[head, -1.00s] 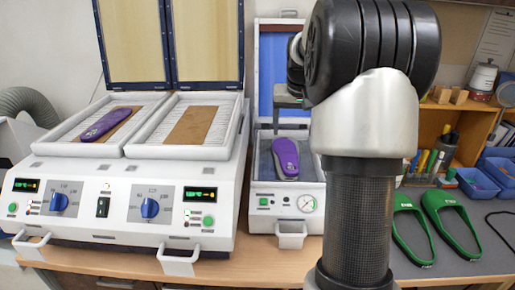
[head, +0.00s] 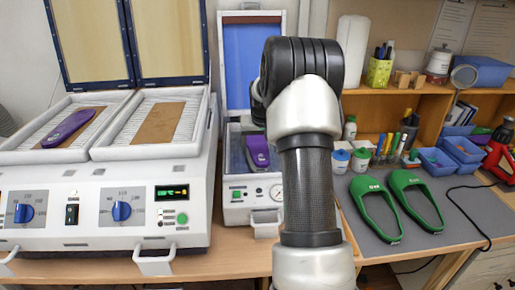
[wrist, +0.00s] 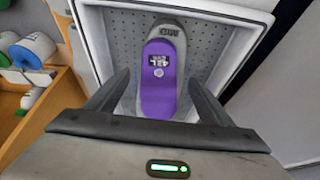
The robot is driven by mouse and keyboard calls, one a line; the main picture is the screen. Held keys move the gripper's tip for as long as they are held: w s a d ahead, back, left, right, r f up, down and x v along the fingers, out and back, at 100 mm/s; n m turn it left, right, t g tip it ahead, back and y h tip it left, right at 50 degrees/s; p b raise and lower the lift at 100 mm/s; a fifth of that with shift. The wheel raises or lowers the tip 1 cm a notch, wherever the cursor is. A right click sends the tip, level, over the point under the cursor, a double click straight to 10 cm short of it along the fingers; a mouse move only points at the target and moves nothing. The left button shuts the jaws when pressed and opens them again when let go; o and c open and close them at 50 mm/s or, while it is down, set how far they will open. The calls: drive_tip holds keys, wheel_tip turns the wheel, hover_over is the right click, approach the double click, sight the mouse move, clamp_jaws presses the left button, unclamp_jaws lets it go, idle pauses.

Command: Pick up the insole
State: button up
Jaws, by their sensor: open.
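One purple insole (head: 68,129) lies on a brown sheet in the left tray of the large white heater. A second purple insole (head: 257,152) is in the smaller white press with a blue lid; my arm partly hides it in the head view. In the wrist view this insole (wrist: 158,95), marked "42 L", lies on a grey form inside the press tray (wrist: 235,50). My gripper (wrist: 160,77) is open, its two fingers to either side of the insole's near part in that picture. I see no contact.
The heater (head: 100,210) fills the left, with handles at its front. Green frames (head: 375,210) lie on a grey mat right of my arm. The front of the mat is clear.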

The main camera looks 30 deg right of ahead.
drive_tip(key=shift+x, duration=1.4)
drive_tip(key=c, duration=1.3)
drive_tip(key=shift+o, duration=0.2)
wheel_tip(320, 180, up, 10)
drive_tip(key=shift+a+r, duration=0.1)
